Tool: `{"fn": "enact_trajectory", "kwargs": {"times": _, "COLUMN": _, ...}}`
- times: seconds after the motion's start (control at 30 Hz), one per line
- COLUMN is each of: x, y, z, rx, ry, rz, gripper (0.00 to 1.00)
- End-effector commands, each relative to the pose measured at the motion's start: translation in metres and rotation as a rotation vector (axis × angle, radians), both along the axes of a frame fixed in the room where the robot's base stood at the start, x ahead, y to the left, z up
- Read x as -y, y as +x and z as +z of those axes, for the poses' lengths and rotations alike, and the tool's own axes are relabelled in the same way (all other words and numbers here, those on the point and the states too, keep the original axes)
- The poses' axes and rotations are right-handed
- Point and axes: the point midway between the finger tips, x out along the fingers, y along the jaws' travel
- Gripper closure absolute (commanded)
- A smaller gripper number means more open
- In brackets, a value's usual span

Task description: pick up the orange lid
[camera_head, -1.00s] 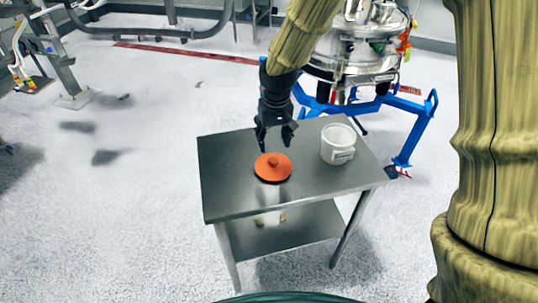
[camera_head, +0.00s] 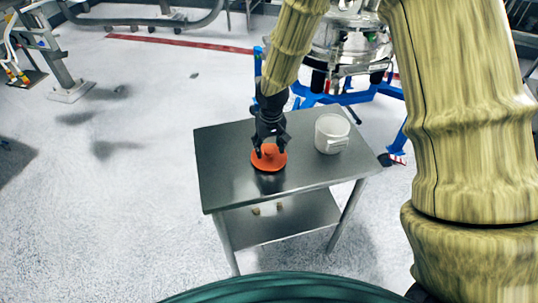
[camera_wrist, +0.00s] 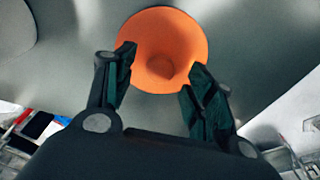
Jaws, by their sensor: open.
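The orange lid (camera_head: 269,160) is a round disc with a central knob, lying on the steel table (camera_head: 225,190) left of the white tub. My gripper (camera_head: 269,152) is right above the lid, pointing down, with its fingers close around the knob. In the wrist view, the lid (camera_wrist: 190,35) shows beyond the fingertips, and the knob lies near the gap between them. My gripper (camera_wrist: 158,65) is open there, with its two dark fingers apart on either side. I cannot tell whether the fingers touch the lid.
A white tub (camera_head: 332,133) stands on the table to the right of the lid. A steel vessel (camera_head: 345,45) on a blue frame (camera_head: 372,95) is behind the table. A lower shelf (camera_head: 290,220) holds small objects. The left part of the tabletop is clear.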

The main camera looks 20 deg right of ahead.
Motion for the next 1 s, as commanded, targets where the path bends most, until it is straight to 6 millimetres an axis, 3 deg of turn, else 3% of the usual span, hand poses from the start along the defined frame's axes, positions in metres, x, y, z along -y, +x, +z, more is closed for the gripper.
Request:
{"fn": "enact_trajectory", "kwargs": {"times": 0.27, "x": 0.001, "y": 0.002, "z": -0.023, "rx": -0.001, "ry": -0.001, "rz": 0.001, "gripper": 0.46}}
{"fn": "enact_trajectory", "kwargs": {"times": 0.6, "x": 0.001, "y": 0.003, "z": -0.026, "rx": 0.001, "ry": 0.0, "rz": 0.001, "gripper": 0.46}}
{"fn": "enact_trajectory", "kwargs": {"times": 0.83, "x": 0.001, "y": 0.003, "z": -0.026, "rx": 0.0, "ry": 0.0, "rz": 0.001, "gripper": 0.86}}
{"fn": "enact_trajectory", "kwargs": {"times": 1.0, "x": 0.001, "y": 0.003, "z": -0.026, "rx": 0.0, "ry": 0.0, "rz": 0.001, "gripper": 0.86}}
